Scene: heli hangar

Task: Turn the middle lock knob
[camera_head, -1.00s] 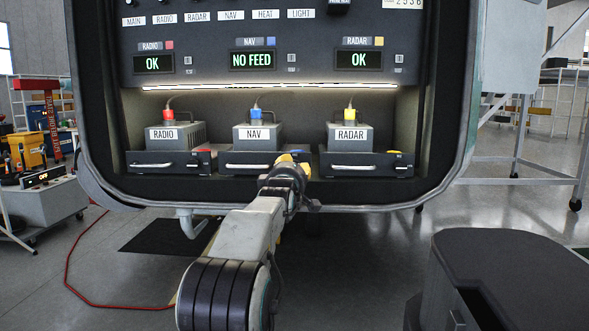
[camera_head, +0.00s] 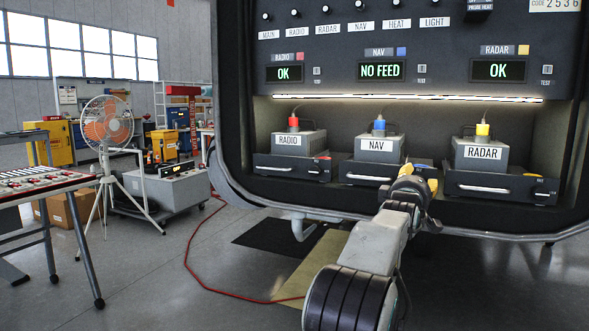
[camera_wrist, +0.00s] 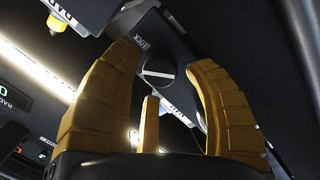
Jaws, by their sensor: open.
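The NAV tray (camera_head: 371,171) is the middle of three dark trays in the lit bay. It carries a grey NAV box (camera_head: 377,148) with a blue plug. My gripper (camera_head: 424,178) is at the tray's front right corner and largely hides the middle lock knob in the head view. In the wrist view, a round dark knob (camera_wrist: 158,68) with a bar across it shows beside a LOCK mark. My gripper's yellow fingers (camera_wrist: 165,62) are open on either side of the knob, with visible gaps. Whether the fingertips reach to its depth is unclear.
The RADIO tray (camera_head: 291,166) is left and the RADAR tray (camera_head: 500,187) right of the NAV tray. Above, the NAV display (camera_head: 382,71) reads NO FEED. A fan (camera_head: 106,125) and a trolley (camera_head: 165,190) stand left. A red cable (camera_head: 193,268) crosses the floor.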

